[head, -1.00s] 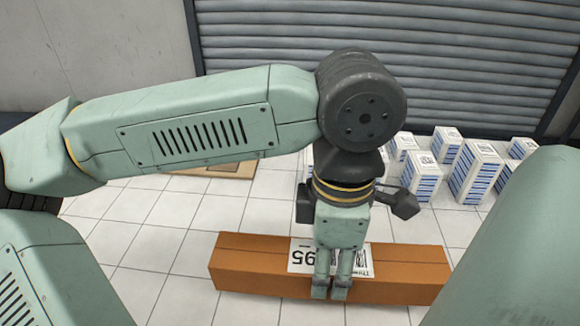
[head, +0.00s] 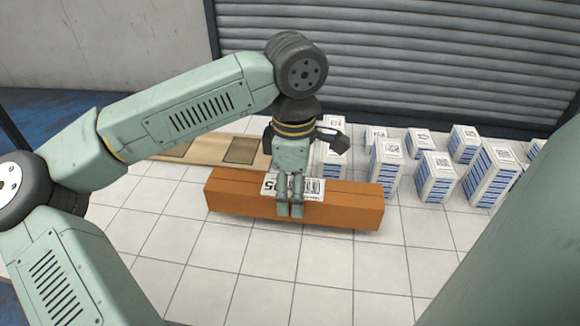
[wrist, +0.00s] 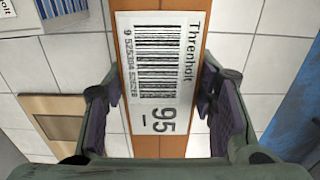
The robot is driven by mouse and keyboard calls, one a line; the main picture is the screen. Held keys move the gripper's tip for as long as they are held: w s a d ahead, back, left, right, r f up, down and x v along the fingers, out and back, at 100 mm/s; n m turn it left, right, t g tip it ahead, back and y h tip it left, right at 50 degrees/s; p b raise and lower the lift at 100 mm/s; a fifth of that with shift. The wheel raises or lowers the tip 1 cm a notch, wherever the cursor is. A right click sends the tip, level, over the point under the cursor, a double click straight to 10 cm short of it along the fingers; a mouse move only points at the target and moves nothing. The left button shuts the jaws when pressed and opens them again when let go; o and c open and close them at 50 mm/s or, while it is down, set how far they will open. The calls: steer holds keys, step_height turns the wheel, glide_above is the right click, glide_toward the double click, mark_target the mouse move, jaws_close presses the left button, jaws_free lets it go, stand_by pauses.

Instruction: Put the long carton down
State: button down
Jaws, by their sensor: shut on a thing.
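The long carton (head: 340,205) is an orange-brown box with a white barcode label on its top face. It lies crosswise in the head view, over the white tiles. My gripper (head: 290,212) points down at the carton's middle and is shut on it across its width. In the wrist view my gripper (wrist: 160,130) has one finger on each side of the carton (wrist: 180,146), and the label (wrist: 155,70) faces the camera. I cannot tell whether the carton's underside touches the surface below.
Several white and blue boxes (head: 437,180) stand at the back right in front of a grey shutter (head: 400,60). A tan board with darker squares (head: 205,147) lies behind the carton to the left. White tiled surface (head: 260,270) in front is clear.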

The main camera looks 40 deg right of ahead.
mark_target(290, 182)
steer(key=shift+w+d, duration=0.2)
steer(key=shift+w, duration=0.45)
steer(key=shift+f+p, duration=0.65)
steer(key=shift+f, duration=1.15)
steer(key=shift+f, duration=0.15)
steer(key=c, duration=0.7)
jaws_free()
step_height(290, 182, up, 11)
steer(key=shift+r+b, duration=0.15)
steer(key=shift+b, duration=0.65)
steer(key=shift+r, duration=0.5)
